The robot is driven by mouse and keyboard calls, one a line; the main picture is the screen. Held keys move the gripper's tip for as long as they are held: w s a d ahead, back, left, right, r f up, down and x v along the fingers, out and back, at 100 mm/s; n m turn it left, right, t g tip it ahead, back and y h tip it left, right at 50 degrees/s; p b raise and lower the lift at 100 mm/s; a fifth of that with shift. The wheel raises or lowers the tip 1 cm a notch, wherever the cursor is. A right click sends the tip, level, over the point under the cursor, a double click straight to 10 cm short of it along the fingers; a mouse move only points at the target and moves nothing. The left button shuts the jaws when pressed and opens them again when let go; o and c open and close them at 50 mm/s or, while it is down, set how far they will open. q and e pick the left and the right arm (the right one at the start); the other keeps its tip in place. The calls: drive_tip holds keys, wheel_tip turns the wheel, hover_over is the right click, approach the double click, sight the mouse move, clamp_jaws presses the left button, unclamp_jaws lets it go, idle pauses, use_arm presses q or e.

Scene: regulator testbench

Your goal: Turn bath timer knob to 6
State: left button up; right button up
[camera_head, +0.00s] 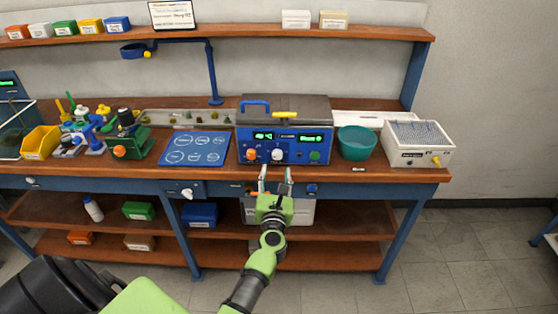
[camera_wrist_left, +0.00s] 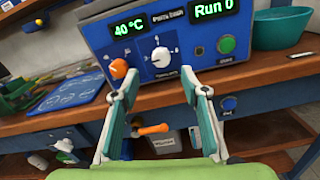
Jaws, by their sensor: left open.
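The bath (camera_head: 285,131) is a box with a blue front panel at the back of the bench. Its white knob (camera_head: 277,154) sits mid-panel with a printed scale around it; it also shows in the left wrist view (camera_wrist_left: 160,57). The scale's figures are too small to read. The displays read 40 °C (camera_wrist_left: 127,27) and Run 0 (camera_wrist_left: 213,9). My left gripper (camera_head: 275,175) is open and empty, in front of and a little below the white knob, apart from it. In the left wrist view its fingers (camera_wrist_left: 161,84) flank the knob. My right gripper is not in view.
An orange knob (camera_wrist_left: 118,68) is left of the white one, and a green button (camera_wrist_left: 226,44) is to its right. A teal bowl (camera_head: 357,143) stands right of the bath, and a blue mat (camera_head: 196,148) lies left. The bench edge (camera_head: 340,175) runs below.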

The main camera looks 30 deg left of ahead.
sight(277, 157)
use_arm(q)
drive_tip(key=b+x, duration=0.1)
drive_tip(key=x, duration=0.6)
drive_tip(key=shift+w, duration=0.25)
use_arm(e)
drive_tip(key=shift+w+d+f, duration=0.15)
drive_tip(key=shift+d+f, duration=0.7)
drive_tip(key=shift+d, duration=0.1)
use_arm(q)
drive_tip(key=c, duration=0.9)
drive_tip(key=shift+c, duration=1)
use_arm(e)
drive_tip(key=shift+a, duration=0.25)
